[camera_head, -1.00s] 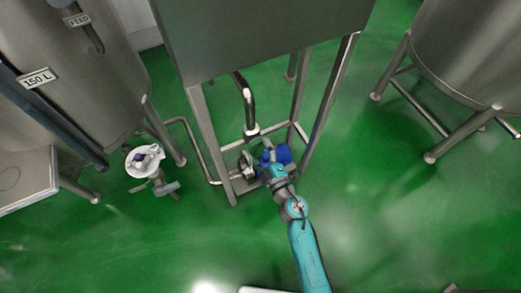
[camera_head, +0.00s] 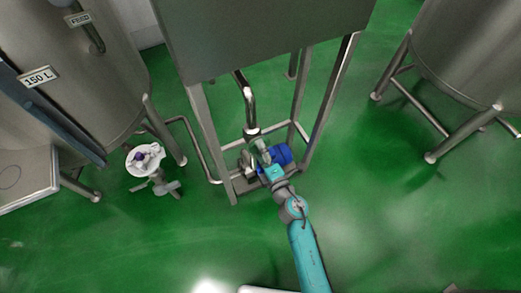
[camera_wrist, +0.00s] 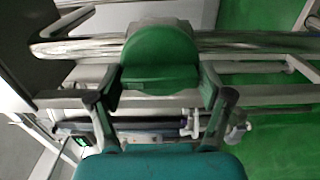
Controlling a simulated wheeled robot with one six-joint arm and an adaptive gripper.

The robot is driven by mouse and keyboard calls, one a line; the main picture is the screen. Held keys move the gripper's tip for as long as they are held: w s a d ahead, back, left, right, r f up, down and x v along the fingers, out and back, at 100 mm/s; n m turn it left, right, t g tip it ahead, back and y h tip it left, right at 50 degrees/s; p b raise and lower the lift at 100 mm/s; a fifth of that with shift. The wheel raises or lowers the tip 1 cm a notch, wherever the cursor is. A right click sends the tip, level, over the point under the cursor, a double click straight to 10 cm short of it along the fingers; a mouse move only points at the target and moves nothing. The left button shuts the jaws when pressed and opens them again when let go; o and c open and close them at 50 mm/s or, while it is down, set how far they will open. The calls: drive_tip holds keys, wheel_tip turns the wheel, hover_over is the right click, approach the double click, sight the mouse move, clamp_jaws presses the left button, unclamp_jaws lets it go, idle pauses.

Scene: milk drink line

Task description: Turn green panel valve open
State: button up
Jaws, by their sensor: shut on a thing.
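The green valve handle (camera_wrist: 160,58) is a rounded green piece in the wrist view, in front of a shiny steel pipe (camera_wrist: 75,47). My gripper (camera_wrist: 160,76) has a black finger on each side of it and is shut on it. In the head view my gripper (camera_head: 262,152) is low in the steel frame, beside a blue motor (camera_head: 281,157) and below a bent steel pipe (camera_head: 248,103). There the handle is too small and covered to make out. I cannot tell the valve's exact angle.
A steel panel (camera_head: 270,35) on legs stands above my gripper. A tank marked 150 L (camera_head: 90,85) is at left, with a white round-topped fitting (camera_head: 145,160) nearby. Another tank (camera_head: 470,50) is at right. Green floor (camera_head: 400,220) is clear at lower right.

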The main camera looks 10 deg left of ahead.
drive_tip(key=shift+a, duration=0.1)
idle(0.3)
drive_tip(key=o, duration=1)
drive_tip(key=v, duration=1.2)
drive_tip(key=s+d+r+m+h, duration=0.3)
drive_tip(key=s+d+r+m, duration=0.2)
drive_tip(key=s+m, duration=0.3)
drive_tip(key=s+d+r+m+h, duration=0.3)
drive_tip(key=s+d+m, duration=0.4)
drive_tip(key=s, duration=0.5)
drive_tip(key=s+d+r+m+h, duration=0.4)
drive_tip(key=s+d+r+m, duration=0.2)
drive_tip(key=s+m, duration=0.3)
drive_tip(key=shift+s+r+m, duration=0.3)
drive_tip(key=shift+s+m, duration=0.1)
drive_tip(key=shift+s, duration=0.25)
